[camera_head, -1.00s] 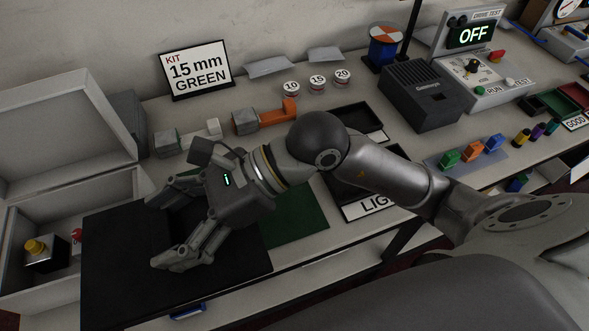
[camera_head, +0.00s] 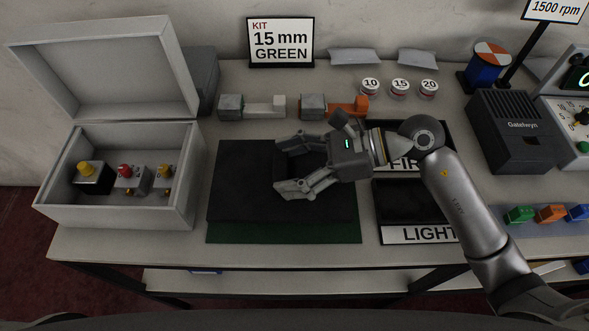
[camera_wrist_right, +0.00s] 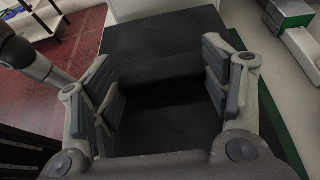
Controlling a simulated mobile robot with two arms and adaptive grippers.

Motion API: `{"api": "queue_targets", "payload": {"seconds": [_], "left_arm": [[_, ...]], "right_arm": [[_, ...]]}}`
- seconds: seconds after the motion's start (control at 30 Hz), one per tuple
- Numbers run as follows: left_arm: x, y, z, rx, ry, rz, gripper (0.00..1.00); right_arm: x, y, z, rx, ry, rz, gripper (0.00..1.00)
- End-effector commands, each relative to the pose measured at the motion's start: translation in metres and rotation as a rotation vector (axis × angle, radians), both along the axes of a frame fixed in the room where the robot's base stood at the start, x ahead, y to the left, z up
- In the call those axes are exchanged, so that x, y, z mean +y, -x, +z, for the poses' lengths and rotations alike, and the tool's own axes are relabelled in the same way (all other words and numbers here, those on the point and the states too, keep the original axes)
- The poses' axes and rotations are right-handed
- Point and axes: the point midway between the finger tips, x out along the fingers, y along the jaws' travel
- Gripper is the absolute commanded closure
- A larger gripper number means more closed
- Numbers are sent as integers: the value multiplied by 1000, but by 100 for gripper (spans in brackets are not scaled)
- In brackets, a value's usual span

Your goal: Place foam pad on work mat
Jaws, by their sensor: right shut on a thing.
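The foam pad (camera_head: 240,185) is a wide black slab. It covers most of the green work mat (camera_head: 285,234), of which a strip shows along the front and a thin edge at the right. My right gripper (camera_head: 279,171) is over the pad, shut on it, with its fingers pointing left. In the right wrist view the pad (camera_wrist_right: 165,130) lies between and beyond the spread fingers (camera_wrist_right: 160,82), and a strip of the mat (camera_wrist_right: 268,110) shows at right. I cannot tell whether the pad touches the mat. My left gripper is not in view.
An open grey case (camera_head: 120,212) with several button boxes stands at left. Black trays (camera_head: 415,205) marked FIRM and LIGHT lie at right.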

Motion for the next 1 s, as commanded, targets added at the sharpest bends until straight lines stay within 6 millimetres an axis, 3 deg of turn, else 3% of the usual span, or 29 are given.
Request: {"api": "queue_targets", "payload": {"seconds": [0.17,0.5,0.93,0.97,1.0], "left_arm": [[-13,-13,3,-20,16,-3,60],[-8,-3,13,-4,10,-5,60],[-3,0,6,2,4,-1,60],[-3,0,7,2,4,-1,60],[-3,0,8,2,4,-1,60]], "right_arm": [[-3,-12,-15,0,0,0,49],[-5,-18,-49,2,-1,-1,49],[-5,-18,-58,-3,1,1,49],[-5,-18,-57,-2,1,1,27],[-5,-18,-56,-2,1,1,22]]}}
